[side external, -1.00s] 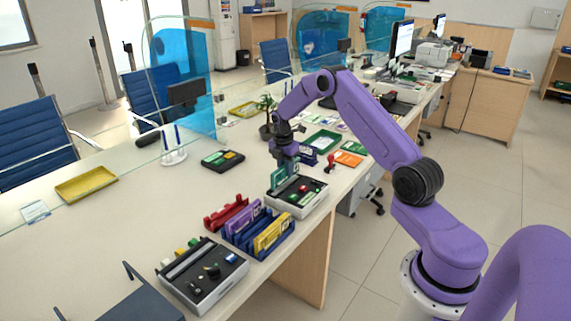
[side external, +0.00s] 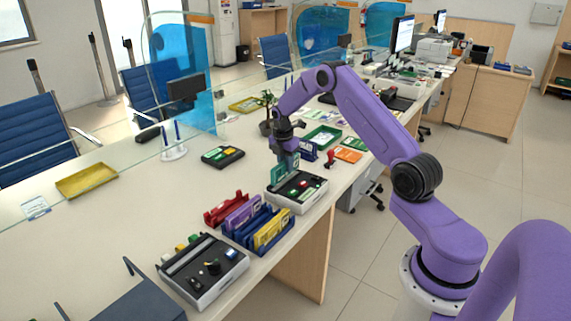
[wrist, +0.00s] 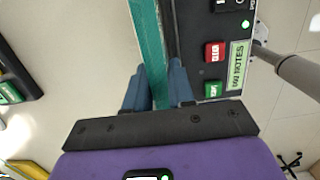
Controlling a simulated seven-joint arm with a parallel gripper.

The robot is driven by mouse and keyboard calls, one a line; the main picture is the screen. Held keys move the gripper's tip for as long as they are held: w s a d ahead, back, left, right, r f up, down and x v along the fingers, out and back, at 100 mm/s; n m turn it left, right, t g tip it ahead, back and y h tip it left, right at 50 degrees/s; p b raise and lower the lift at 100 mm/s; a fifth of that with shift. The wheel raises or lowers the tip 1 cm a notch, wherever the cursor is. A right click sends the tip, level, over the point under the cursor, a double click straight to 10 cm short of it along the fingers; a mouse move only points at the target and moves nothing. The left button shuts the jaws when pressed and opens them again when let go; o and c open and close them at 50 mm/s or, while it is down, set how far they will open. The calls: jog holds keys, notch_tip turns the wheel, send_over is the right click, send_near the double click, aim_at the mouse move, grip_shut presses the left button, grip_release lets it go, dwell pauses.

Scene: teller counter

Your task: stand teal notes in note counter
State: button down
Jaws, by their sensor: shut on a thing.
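The teal notes (side external: 283,173) stand upright as a thin bundle at the left long edge of the note counter (side external: 307,202). My gripper (side external: 287,155) points down and is shut on their upper part. In the wrist view the teal notes (wrist: 148,45) run between the blue fingers of my gripper (wrist: 157,88). The note counter (wrist: 207,75) lies just to their right, with red and green buttons and a notes label. A dark strip of the counter runs right beside the notes. I cannot tell whether their lower edge is inside a slot, as it is hidden.
A blue rack (side external: 246,238) holds purple and yellow bundles, with a red holder (side external: 220,210) beside it. A similar grey machine (side external: 190,287) stands nearer. A black terminal (side external: 223,157), a green tray (side external: 322,137) and a red stamp (side external: 328,161) are nearby. The left counter is mostly clear.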

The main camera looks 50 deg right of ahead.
jog(key=shift+f, duration=0.15)
jog(key=shift+f, duration=0.95)
jog(key=c, duration=0.9)
grip_release()
jog(key=shift+r, duration=0.1)
jog(key=shift+r, duration=3.45)
